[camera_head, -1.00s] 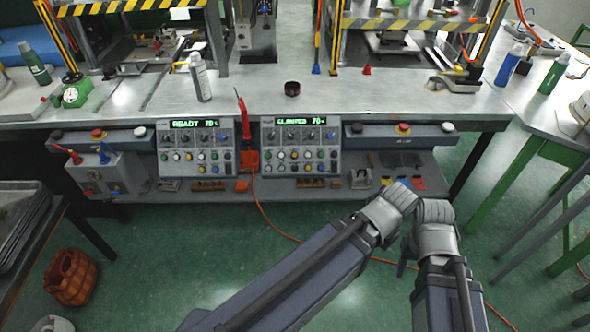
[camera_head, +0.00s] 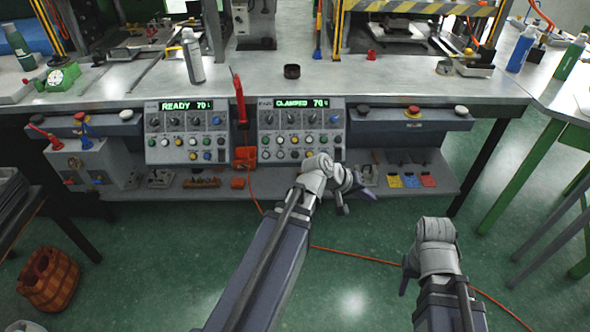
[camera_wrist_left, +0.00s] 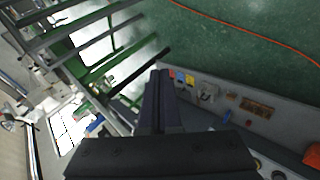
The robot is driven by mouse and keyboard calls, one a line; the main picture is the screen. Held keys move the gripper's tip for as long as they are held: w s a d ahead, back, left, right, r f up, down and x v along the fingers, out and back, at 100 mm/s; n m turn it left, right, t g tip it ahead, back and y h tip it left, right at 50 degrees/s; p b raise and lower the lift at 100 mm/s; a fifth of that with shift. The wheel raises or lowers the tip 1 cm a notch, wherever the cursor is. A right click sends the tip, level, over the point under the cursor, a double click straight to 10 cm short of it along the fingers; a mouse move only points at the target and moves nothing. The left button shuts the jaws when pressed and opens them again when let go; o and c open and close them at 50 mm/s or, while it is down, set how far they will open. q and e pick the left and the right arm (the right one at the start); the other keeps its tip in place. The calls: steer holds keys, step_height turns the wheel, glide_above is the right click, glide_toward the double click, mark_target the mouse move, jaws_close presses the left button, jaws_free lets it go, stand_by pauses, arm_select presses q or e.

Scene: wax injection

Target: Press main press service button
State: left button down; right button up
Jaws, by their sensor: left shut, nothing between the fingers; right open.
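Two sloped control panels are mounted under the front edge of the workbench. The left panel (camera_head: 187,143) reads READY 70 and the right panel (camera_head: 300,141) reads CLAMPED 70. Each carries dials and rows of small coloured buttons; the labels are too small to read, so I cannot tell which is the service button. My left gripper (camera_head: 346,190) is just below and right of the right panel, apart from its buttons. In the left wrist view its dark fingers (camera_wrist_left: 160,98) are together and empty. My right gripper (camera_head: 408,276) is low over the floor, open, its fingers mostly hidden.
A lower shelf (camera_head: 440,181) holds small parts and coloured tags. A red-handled tool (camera_head: 239,101) stands between the panels. An orange cable (camera_head: 350,256) crosses the green floor.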

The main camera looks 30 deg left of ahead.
mark_target(295, 155)
arm_select(q)
steer(key=w+a+n+t+y+b, duration=0.1)
steer(key=a+n+t+b, duration=0.2)
steer(key=a, duration=0.6)
steer(key=w+a+f+n+t+y+b, duration=0.1)
steer(key=w+a+n+t+y+b, duration=0.1)
steer(key=a+n+b, duration=0.3)
steer(key=w+a+n+t+y+b, duration=0.2)
steer(key=a+n+t+b, duration=0.2)
steer(key=a, duration=1)
steer(key=shift+w+f+n+t, duration=0.25)
steer(key=shift+f+n+t, duration=0.15)
steer(key=shift+n, duration=0.1)
arm_select(e)
step_height(295, 155, down, 14)
arm_select(q)
steer(key=shift+a, duration=0.1)
arm_select(e)
steer(key=shift+f, duration=0.15)
arm_select(q)
steer(key=shift+w+a+f+b, duration=0.55)
steer(key=shift+w+f+b, duration=0.4)
steer(key=shift+w+a+f+b, duration=0.6)
steer(key=shift+w+f+b, duration=0.3)
steer(key=shift+w+b, duration=0.1)
steer(key=shift+w+a+f+b, duration=0.55)
steer(key=shift+w+f+b, duration=0.4)
arm_select(e)
steer(key=shift+f, duration=2.8)
